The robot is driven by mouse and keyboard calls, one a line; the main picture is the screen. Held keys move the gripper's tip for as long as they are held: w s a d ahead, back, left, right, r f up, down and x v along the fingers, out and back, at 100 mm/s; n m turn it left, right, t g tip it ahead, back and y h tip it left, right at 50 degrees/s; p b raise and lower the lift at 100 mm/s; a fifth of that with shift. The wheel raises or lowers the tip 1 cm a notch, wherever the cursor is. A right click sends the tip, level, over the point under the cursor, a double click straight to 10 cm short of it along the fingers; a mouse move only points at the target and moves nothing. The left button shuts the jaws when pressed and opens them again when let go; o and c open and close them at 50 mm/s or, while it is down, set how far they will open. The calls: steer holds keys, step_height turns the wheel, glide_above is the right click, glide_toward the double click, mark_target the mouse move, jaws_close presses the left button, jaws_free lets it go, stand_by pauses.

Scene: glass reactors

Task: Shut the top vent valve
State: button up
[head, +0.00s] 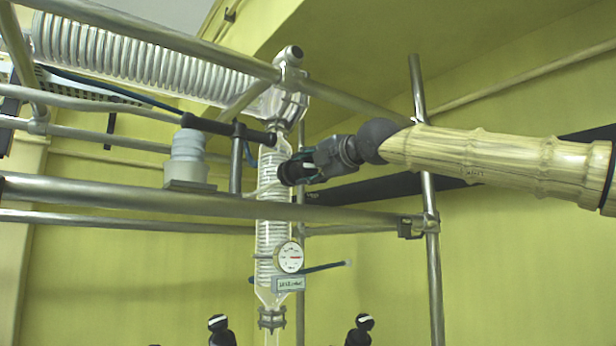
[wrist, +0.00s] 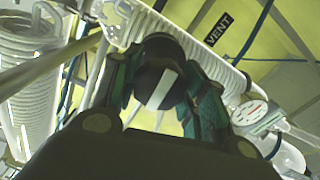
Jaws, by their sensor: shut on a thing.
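The vent valve's black round knob (wrist: 158,68) with a white stripe sits between my fingers in the wrist view. The stripe runs slightly tilted, from upper right to lower left. A black VENT label (wrist: 219,29) is just right of it. My gripper (wrist: 160,82) is shut on the knob, one finger on each side. In the head view my gripper (head: 306,166) reaches in from the right, beside the upper part of the vertical glass column (head: 274,215). There the knob (head: 288,173) shows as a dark shape, partly hidden by the fingers.
A steel rail (head: 200,200) crosses in front of the column, and an upright post (head: 432,240) stands right of it. A coiled glass condenser (head: 140,60) slopes above. A round gauge (head: 289,257) hangs on the column. Two more black knobs (head: 218,323) (head: 363,323) show at the bottom.

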steer(key=shift+a+f+m, duration=0.1)
steer(key=shift+f+m, duration=0.1)
steer(key=shift+m, duration=0.1)
steer(key=o, duration=1.1)
steer(key=shift+r, duration=0.1)
steer(key=shift+c, duration=0.2)
steer(key=v, duration=1.2)
